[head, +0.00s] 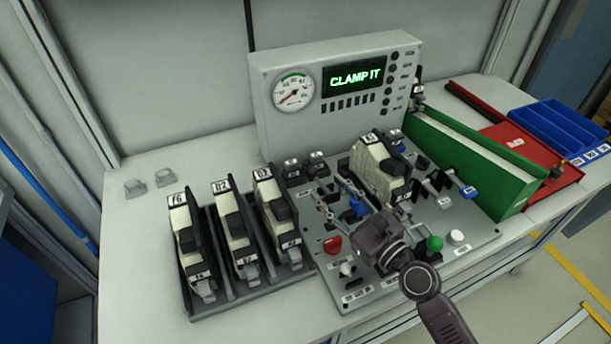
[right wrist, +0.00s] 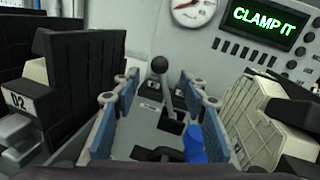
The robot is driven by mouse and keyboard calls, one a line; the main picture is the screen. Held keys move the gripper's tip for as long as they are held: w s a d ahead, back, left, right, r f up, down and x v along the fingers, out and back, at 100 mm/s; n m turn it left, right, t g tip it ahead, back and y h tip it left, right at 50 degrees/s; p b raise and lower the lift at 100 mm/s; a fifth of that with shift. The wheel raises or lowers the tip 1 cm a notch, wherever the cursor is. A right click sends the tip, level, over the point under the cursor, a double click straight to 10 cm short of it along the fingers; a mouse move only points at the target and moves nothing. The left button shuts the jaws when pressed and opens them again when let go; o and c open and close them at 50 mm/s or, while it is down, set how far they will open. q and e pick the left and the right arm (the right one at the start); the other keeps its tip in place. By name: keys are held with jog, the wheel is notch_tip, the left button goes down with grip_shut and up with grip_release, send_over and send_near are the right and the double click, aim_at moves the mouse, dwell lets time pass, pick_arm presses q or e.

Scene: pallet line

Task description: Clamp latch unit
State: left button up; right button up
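A cream and black latch unit (head: 375,170) sits upright on the grey fixture plate (head: 470,250), below the display (head: 354,77) that reads CLAMP IT. In the right wrist view its side (right wrist: 255,105) shows at the right. My right gripper (head: 338,194) is over the plate, just left of this unit. In the right wrist view the gripper's blue-padded fingers (right wrist: 160,110) are wide apart. A lever with a black ball knob (right wrist: 159,64) stands between them, apart from both. A blue part (right wrist: 195,143) lies lower, near the right finger. My left gripper is not in view.
Several similar units (head: 234,229) stand in a black rack (head: 250,297) at the left. The plate has a red button (head: 332,244), a green knob (head: 435,243) and a white knob (head: 457,237). Green (head: 470,165), red (head: 530,150) and blue bins (head: 565,130) are at the right.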

aim_at(315, 177)
jog(key=p+x, duration=0.1)
jog(key=x, duration=0.7)
jog(key=shift+f, duration=0.15)
jog(key=shift+s, duration=0.1)
grip_shut()
